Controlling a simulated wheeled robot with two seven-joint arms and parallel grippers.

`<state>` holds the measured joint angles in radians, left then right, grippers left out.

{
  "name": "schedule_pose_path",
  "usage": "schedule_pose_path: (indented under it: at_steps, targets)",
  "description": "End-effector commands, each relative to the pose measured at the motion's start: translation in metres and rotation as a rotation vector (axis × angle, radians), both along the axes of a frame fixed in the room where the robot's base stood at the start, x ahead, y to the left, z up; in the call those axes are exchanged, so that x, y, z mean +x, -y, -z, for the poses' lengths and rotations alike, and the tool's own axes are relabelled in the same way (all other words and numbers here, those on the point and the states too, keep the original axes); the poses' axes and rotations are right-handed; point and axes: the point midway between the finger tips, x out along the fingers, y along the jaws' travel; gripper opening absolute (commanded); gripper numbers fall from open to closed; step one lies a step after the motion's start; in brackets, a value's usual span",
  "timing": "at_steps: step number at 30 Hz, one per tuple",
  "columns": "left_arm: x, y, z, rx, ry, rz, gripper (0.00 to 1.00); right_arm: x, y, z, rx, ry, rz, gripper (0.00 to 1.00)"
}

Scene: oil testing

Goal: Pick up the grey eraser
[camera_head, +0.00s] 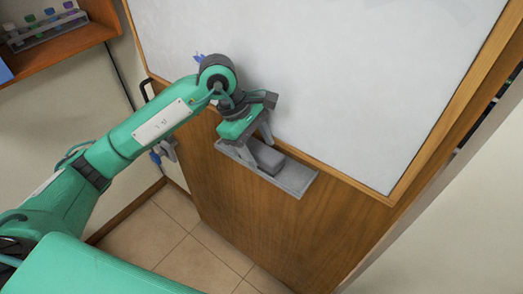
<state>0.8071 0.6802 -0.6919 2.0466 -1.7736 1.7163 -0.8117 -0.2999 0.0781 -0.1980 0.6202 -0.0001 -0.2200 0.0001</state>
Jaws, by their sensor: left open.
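The grey eraser (266,157) lies on a grey ledge (296,182) fixed below the whiteboard. My left gripper (258,141) is over the ledge at the eraser, with its fingers pointing down. The fingers are open, and one shows at each side of the eraser's near end. Whether a finger touches the eraser cannot be told. The lower part of the eraser is partly hidden by the gripper and the ledge. My right gripper is not in view.
The whiteboard (340,75) in its wooden frame is right behind the gripper, on a wooden door (265,225). A door handle (165,150) is at the left. A wooden shelf (65,43) with a rack of tubes (45,28) is at the upper left. Tiled floor (185,255) lies below.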

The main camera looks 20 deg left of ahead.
Motion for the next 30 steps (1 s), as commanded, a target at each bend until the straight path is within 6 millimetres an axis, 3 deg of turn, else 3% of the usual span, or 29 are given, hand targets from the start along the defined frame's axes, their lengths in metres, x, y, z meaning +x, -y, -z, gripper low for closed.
schedule_pose_path:
  at_steps: [6,30]
  targets:
    - [0.000,0.001,0.003,0.001,0.002,0.000,0.57,-0.001,-0.009,0.000,0.010,-0.001,-0.002,0.00]
    - [0.000,0.001,0.007,0.001,0.001,-0.001,0.57,-0.001,0.004,0.009,-0.005,-0.001,-0.003,0.00]
